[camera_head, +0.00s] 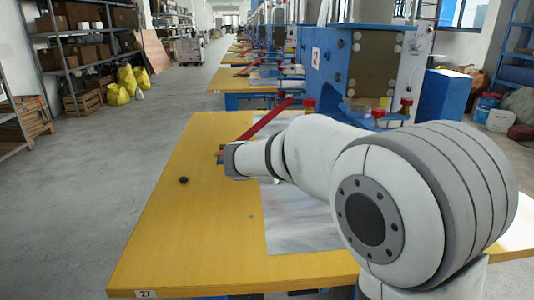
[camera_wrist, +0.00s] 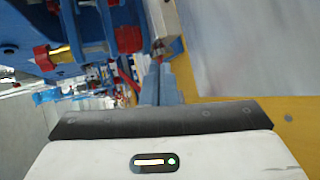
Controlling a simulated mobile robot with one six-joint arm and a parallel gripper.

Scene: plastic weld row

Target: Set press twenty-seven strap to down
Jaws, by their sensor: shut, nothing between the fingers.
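Table 27, a yellow worktable (camera_head: 180,215) with a "27" label (camera_head: 146,293) at its front left corner, fills the middle of the head view. A red strap (camera_head: 265,119) slopes from the blue press (camera_head: 362,70) down and left towards the tabletop. My gripper (camera_head: 221,154) is near the strap's lower left end, low over the table. My arm hides part of that area, and I cannot tell whether they touch. In the wrist view, blue-grey bars that look like my fingers (camera_wrist: 160,86) stand close together and shut, with nothing seen between them.
A white sheet (camera_head: 295,222) and a small black knob (camera_head: 183,180) are on the table. Red knobs (camera_head: 309,104) stick out at the press front. Similar tables (camera_head: 245,80) line the row behind. The grey aisle floor (camera_head: 95,185) on the left is clear.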

